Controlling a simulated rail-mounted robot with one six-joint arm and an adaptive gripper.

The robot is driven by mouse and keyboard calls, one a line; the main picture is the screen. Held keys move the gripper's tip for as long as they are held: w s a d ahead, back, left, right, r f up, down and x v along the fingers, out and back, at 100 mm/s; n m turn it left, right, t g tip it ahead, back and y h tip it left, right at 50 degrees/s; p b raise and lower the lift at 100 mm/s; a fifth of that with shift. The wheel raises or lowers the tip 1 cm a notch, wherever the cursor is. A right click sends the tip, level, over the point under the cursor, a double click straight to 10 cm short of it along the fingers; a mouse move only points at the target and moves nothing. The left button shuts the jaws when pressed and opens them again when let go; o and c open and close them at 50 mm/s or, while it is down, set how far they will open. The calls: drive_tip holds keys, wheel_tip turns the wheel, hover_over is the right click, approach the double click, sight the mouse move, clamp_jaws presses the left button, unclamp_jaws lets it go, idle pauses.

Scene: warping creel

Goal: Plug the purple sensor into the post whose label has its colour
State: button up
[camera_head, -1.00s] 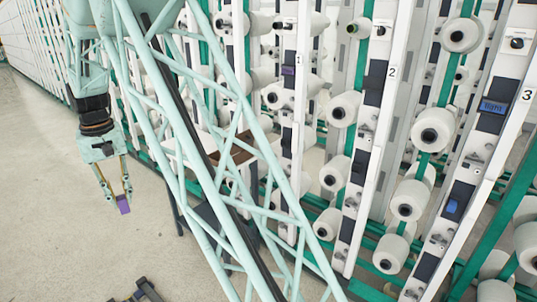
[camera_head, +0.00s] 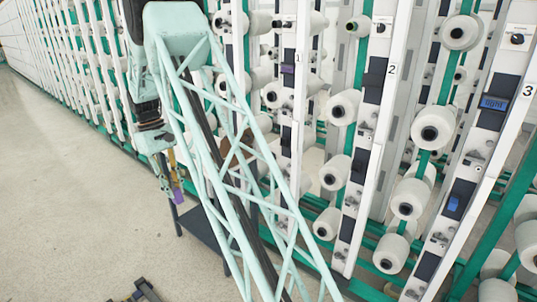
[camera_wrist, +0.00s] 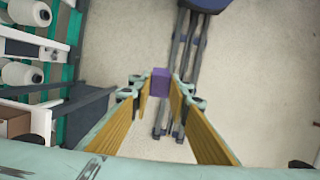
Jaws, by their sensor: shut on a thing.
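The purple sensor (camera_head: 179,197) is a small block held between the fingertips of my gripper (camera_head: 174,184), left of the creel and clear of it. In the wrist view, the sensor (camera_wrist: 161,82) shows between the two yellow-lined fingers of my gripper (camera_wrist: 161,92), over the floor. Post 1 (camera_head: 299,104) bears a purple label (camera_head: 288,69) near its top. Post 2 (camera_head: 390,104) has a dark panel whose label colour I cannot make out. Post 3 (camera_head: 511,125) has a blue label (camera_head: 494,104), and a blue block (camera_head: 453,206) sits lower on it.
White yarn bobbins (camera_head: 436,128) stick out between the posts. A dark table (camera_head: 206,228) with a brown box (camera_head: 236,152) stands before the creel, partly hidden by my arm. Open floor (camera_head: 80,200) lies on the left.

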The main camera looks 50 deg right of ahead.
drive_tip(key=d+f+n+h+b, duration=0.2)
drive_tip(key=d+n+h, duration=0.3)
drive_tip(key=d, duration=1.4)
drive_tip(key=d+f+n+t+h+b, duration=0.1)
drive_tip(key=d+n+h, duration=0.5)
drive_tip(key=d, duration=1.2)
drive_tip(key=d+f+n+t+h+b, duration=0.1)
drive_tip(key=d+f+n+h+b, duration=0.3)
drive_tip(key=d, duration=1.5)
drive_tip(key=shift+s+d+f+n+h, duration=0.35)
drive_tip(key=shift+n+h, duration=0.75)
drive_tip(key=shift+h, duration=0.4)
drive_tip(key=shift+d, duration=0.15)
drive_tip(key=d, duration=0.4)
drive_tip(key=shift+s+d, duration=0.1)
drive_tip(key=shift+d, duration=0.1)
drive_tip(key=shift+d, duration=0.45)
drive_tip(key=shift+d+b, duration=0.45)
drive_tip(key=shift+d, duration=0.05)
